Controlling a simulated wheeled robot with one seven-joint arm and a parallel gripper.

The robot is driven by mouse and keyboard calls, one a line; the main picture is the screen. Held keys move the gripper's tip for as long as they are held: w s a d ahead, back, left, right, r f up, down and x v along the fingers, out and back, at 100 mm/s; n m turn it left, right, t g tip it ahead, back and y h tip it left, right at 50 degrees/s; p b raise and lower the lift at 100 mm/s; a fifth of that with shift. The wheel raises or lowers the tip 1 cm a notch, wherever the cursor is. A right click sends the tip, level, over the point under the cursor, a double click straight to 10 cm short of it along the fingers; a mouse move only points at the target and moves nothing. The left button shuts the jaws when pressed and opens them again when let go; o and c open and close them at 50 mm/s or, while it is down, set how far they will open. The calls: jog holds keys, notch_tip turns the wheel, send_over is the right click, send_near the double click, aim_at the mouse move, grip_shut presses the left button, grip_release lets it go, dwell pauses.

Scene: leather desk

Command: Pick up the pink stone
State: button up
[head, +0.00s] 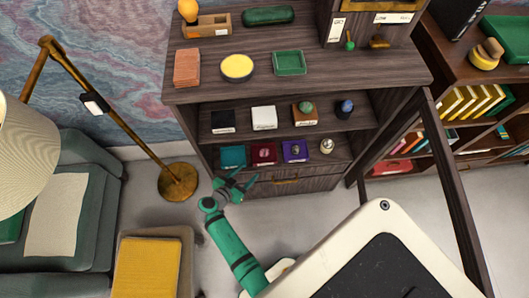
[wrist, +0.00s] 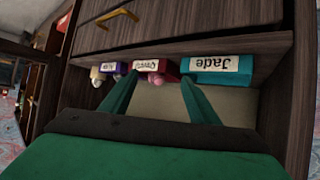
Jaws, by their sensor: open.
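The pink stone (wrist: 157,79) shows in the wrist view, which is upside down, against the red labelled box (wrist: 150,66). In the head view this red box (head: 263,156) is on the lowest open shelf, with a small stone on it whose colour is hard to tell. My green gripper (head: 236,184) is open in front of that shelf, low and slightly left of the red box. In the wrist view the pink stone appears between the spread fingers (wrist: 158,98), beyond their tips. I see no contact.
A pale round stone (head: 327,146) stands farther right. The shelf board and cabinet side walls bound the space.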

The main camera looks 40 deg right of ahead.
aim_at(262, 154)
jog(key=shift+m+g+h, duration=0.4)
jog(key=shift+m+h, duration=0.2)
jog(key=shift+m, duration=0.1)
jog(key=w+d, duration=0.1)
jog(key=d, duration=0.1)
jog(key=w+d, duration=0.1)
jog(key=d, duration=0.1)
jog(key=w+d, duration=0.1)
jog(key=d, duration=0.1)
jog(key=shift+d, duration=0.35)
jog(key=shift+x, duration=2.85)
jog(key=shift+r, duration=0.1)
jog(key=c, duration=0.8)
jog(key=shift+s, duration=0.2)
jog(key=c, duration=0.3)
